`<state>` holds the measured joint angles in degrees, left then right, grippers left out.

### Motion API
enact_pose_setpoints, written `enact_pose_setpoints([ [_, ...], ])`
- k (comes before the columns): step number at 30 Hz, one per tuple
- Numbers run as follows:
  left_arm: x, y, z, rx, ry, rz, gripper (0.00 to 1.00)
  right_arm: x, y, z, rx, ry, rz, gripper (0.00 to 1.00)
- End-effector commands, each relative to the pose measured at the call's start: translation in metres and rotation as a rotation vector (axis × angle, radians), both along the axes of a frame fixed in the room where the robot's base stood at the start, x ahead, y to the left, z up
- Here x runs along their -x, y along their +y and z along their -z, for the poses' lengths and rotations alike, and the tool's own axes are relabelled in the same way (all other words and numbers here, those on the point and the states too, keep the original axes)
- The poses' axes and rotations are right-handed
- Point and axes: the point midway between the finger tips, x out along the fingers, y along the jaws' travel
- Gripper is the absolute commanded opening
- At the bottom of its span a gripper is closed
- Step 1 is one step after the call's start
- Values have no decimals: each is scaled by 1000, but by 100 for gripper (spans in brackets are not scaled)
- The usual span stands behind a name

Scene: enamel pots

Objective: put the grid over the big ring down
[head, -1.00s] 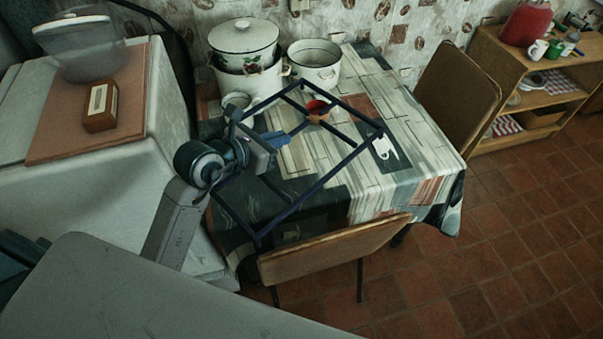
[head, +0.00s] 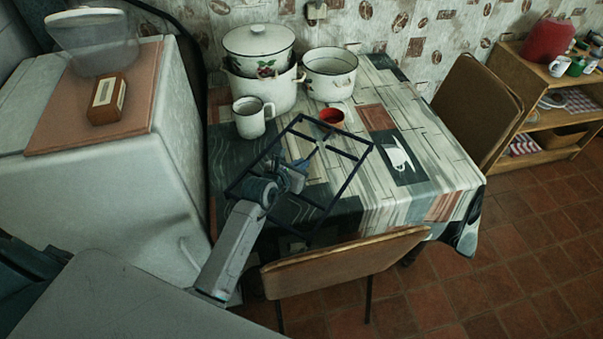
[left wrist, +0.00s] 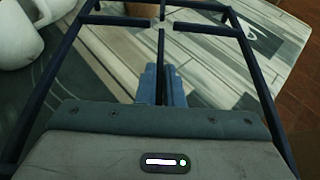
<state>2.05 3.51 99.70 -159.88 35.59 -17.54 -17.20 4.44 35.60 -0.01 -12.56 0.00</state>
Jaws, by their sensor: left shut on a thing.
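The grid (head: 342,192), a dark rectangular metal frame with inner bars, is above the patterned table and looks tilted in the head view. My left gripper (head: 301,168) is shut on it, reaching in from its near left side. In the left wrist view the fingers (left wrist: 163,72) are together, with the grid's side bars (left wrist: 257,75) passing on both sides and short inner bars ahead. I cannot tell whether the grid touches the table. I cannot make out a big ring in either view. My right gripper is not in view.
On the table (head: 425,140) stand a white mug (head: 250,118), stacked enamel pots (head: 262,88), an open pot (head: 330,75) and a red cup (head: 332,116) close to the grid's far edge. A chair (head: 345,258) stands in front. The table's right part is clear.

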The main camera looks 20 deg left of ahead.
Motion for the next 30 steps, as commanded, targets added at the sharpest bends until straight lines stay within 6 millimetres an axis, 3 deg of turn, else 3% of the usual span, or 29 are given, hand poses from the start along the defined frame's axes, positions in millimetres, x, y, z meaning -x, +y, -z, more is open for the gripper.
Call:
enact_pose_setpoints([
  [11, -1, 0, 35, 1, -5, 0, 0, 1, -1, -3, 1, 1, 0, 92],
  [23, -1, 0, 40, 1, -7, 0, 0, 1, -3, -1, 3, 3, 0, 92],
  [24, 0, 0, 42, 0, -1, 0, 13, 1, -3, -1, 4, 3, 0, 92],
  [27, 0, 0, 42, 0, 0, 0, 29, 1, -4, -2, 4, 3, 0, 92],
  [30, 0, 0, 42, 0, 0, 0, 29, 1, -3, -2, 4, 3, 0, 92],
])
